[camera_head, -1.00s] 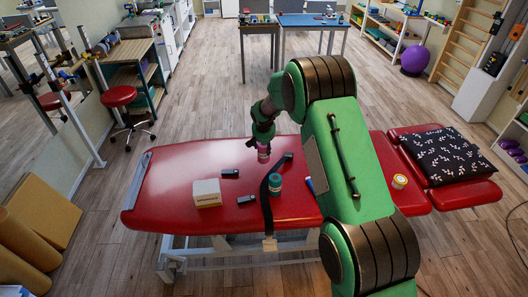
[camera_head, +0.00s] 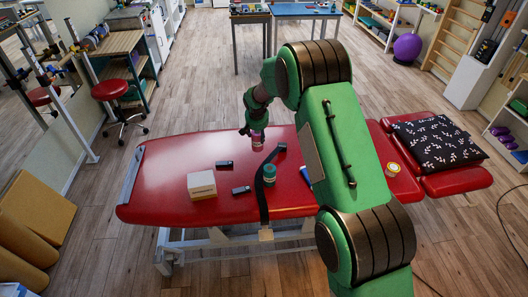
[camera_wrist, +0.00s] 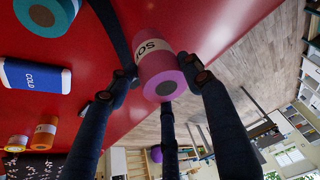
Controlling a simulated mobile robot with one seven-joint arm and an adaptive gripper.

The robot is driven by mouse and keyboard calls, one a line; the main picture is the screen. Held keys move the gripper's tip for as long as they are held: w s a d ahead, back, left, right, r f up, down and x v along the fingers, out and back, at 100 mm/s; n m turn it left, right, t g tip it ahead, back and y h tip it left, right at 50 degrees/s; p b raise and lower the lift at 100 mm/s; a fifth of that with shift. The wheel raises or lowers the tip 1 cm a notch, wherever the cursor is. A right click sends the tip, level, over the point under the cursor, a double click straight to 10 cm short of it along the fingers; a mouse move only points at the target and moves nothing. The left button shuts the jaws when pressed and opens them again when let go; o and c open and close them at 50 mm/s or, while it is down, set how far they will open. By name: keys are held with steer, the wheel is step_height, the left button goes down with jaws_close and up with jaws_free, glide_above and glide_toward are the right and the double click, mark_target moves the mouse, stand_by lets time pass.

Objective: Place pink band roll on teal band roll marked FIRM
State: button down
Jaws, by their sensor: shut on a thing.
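My gripper (camera_head: 256,131) is shut on the pink band roll (camera_wrist: 165,80), and dark fingers press its sides in the wrist view. The roll has a white label with only part of its lettering showing. In the head view the pink roll (camera_head: 258,143) is at the gripper's tip, over the far part of the red treatment table (camera_head: 165,195). The teal band roll (camera_head: 270,177) stands on the table nearer to the camera and slightly right, apart from the pink roll. It also shows at the upper left of the wrist view (camera_wrist: 62,22). I cannot read FIRM on it.
A black strap (camera_head: 263,200) runs beside the teal roll and over the table's near edge. Two small dark objects (camera_head: 224,165) (camera_head: 241,190) and a white box (camera_head: 202,186) lie left. A blue COLD pack (camera_wrist: 35,76), orange roll (camera_wrist: 44,134) and yellow roll (camera_head: 393,169) are right.

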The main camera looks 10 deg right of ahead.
steer(key=s+d+r, duration=0.2)
steer(key=s, duration=0.8)
steer(key=s+d+r+p, duration=0.1)
steer(key=s+d+r, duration=0.1)
steer(key=s, duration=0.8)
steer(key=s+d+r, duration=0.1)
steer(key=s+r, duration=0.1)
steer(key=s, duration=0.8)
steer(key=shift+s+d+m, duration=0.2)
steer(key=shift+d+m, duration=0.1)
steer(key=shift+d, duration=0.1)
steer(key=shift+w+r, duration=0.1)
steer(key=w+a+f, duration=0.1)
steer(key=w, duration=1.5)
steer(key=shift+a+f, duration=0.2)
steer(key=shift+a, duration=0.1)
steer(key=shift+s, duration=0.1)
steer(key=shift+f+b, duration=0.6)
steer(key=shift+f, duration=1.2)
steer(key=shift+f, duration=0.1)
